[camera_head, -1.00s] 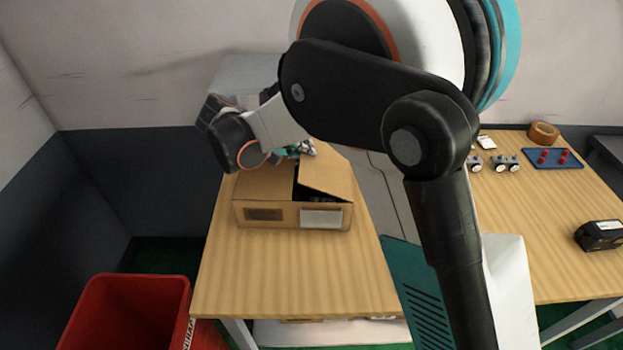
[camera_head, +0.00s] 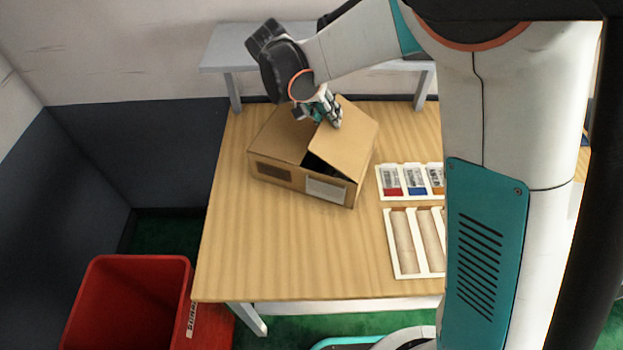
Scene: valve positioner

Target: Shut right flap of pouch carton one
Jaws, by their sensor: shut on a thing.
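A brown cardboard carton (camera_head: 278,140) stands on the wooden table, turned at an angle, with a dark label and a white label on its front. Its left part of the top looks flat. The right flap (camera_head: 350,132) is tilted up, with a dark gap under its front edge. My gripper (camera_head: 328,112) is at the back left edge of this flap, reaching in from behind. Its fingers are shut on the flap's edge, though the contact is small and partly hidden. The inside of the carton is mostly hidden.
White trays (camera_head: 401,252) with tubes and coloured packs lie right of the carton, partly behind my arm. A grey bench (camera_head: 215,62) stands behind the table. A red bin (camera_head: 125,300) is on the floor at left. The table's front left is clear.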

